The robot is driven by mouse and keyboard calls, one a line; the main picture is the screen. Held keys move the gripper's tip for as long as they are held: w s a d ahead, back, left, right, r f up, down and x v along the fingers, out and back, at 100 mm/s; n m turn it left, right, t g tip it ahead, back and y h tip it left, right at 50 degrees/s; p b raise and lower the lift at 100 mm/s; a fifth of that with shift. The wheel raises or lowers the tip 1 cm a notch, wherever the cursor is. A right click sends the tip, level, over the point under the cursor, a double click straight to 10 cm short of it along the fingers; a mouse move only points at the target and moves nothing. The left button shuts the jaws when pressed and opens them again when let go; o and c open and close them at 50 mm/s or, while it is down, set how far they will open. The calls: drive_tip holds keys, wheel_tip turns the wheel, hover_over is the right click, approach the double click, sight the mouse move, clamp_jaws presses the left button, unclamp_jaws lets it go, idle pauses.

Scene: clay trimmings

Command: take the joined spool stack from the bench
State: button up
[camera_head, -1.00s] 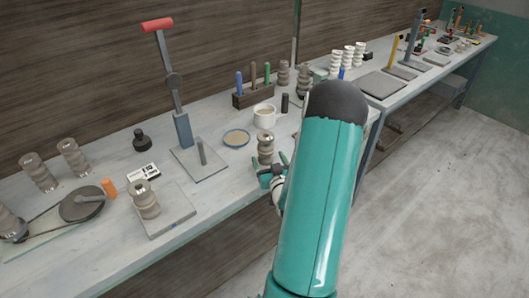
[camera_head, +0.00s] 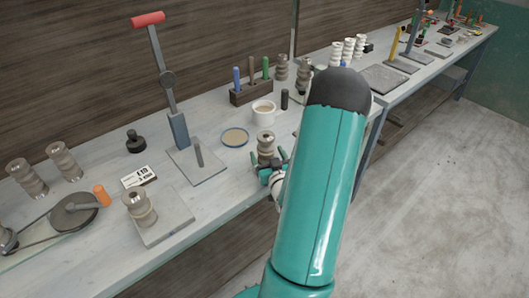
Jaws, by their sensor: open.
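A grey-brown ribbed spool stack (camera_head: 266,145) stands upright near the front edge of the bench (camera_head: 228,203). My gripper (camera_head: 270,163) is open at the foot of this stack, on its near side, with fingertips showing to its left and right. I cannot tell whether the fingers touch it. My forearm hides part of the wrist and the bench behind it. A similar stack (camera_head: 139,206) stands on a grey plate (camera_head: 168,229) at the left. I cannot tell from the picture which stack is joined.
A lever press (camera_head: 180,128) with a red handle stands left of my gripper. A blue-rimmed dish (camera_head: 235,137), a cup (camera_head: 264,112) and a tool block (camera_head: 252,95) are behind. More stacks (camera_head: 64,161) stand far left. A second bench (camera_head: 403,93) lies to the right.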

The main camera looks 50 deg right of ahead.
drive_tip(key=shift+w, duration=0.15)
drive_tip(key=c, duration=1.2)
drive_tip(key=shift+r, duration=0.1)
